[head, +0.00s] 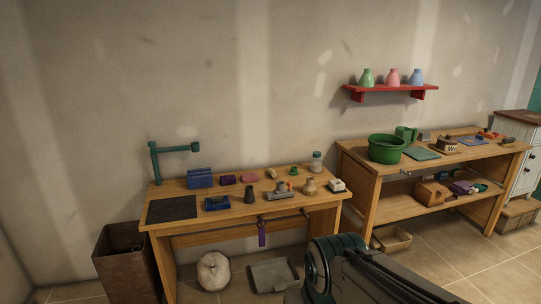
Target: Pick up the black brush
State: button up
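I cannot make out the black brush for certain. Part of my arm shows at the bottom centre, in front of the left bench's right end. My gripper is out of view.
The left bench holds a black mat (172,208), a blue box (200,178) and several small items. A brown bin (125,262) stands at its left. The right workbench (385,178) holds a green tub (386,149). A red shelf (391,91) holds three vases.

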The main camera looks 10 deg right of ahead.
aim_at(508, 141)
jog(key=i, duration=0.2)
jog(key=z, duration=2.55)
jog(key=i, duration=3.45)
jog(key=u, duration=1.2)
